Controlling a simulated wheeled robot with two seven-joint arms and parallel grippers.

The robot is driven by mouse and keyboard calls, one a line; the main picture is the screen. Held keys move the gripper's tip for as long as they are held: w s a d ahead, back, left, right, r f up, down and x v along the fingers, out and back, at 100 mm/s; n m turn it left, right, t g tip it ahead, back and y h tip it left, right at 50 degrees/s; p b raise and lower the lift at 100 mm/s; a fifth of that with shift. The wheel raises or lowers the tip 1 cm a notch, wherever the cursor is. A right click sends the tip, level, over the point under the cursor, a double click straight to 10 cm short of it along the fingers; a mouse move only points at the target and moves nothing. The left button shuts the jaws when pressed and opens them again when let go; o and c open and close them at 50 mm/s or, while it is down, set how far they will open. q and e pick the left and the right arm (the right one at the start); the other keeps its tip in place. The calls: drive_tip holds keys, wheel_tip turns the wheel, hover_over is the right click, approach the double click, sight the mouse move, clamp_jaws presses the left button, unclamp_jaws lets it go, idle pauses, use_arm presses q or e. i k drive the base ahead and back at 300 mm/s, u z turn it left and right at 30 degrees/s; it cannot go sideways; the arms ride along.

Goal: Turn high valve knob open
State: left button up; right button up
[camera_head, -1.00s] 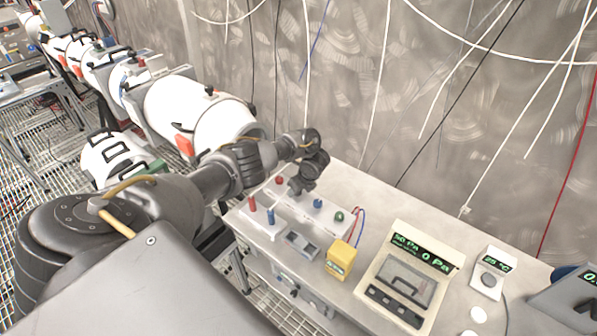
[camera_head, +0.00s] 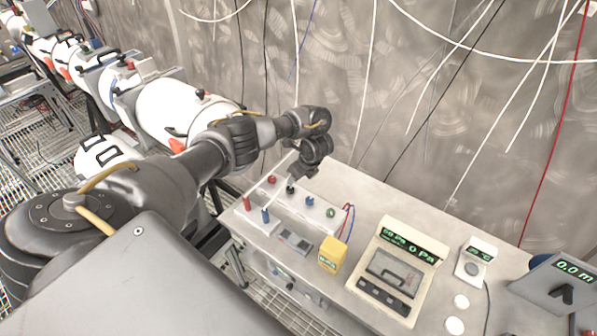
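A white panel box (camera_head: 322,222) on the bench carries a row of small knobs: a red knob (camera_head: 272,180), a dark knob (camera_head: 291,187), a blue knob (camera_head: 309,200) and a green knob (camera_head: 330,213). None has a readable label, so I cannot tell which is the high valve knob. My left gripper (camera_head: 296,174) points down just above the dark knob; whether it touches the knob is unclear. Its fingers are small and dark, and their opening cannot be made out. My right gripper is not in view.
A taller red post (camera_head: 247,203) and blue post (camera_head: 265,214) stand left of the row. A yellow box (camera_head: 333,254), a pressure meter reading 0 Pa (camera_head: 392,277), a small thermometer display (camera_head: 475,262) and a tilted display (camera_head: 560,284) stand to the right. Cables hang along the wall.

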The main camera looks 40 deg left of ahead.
sight(271, 179)
drive_tip(key=k, duration=1)
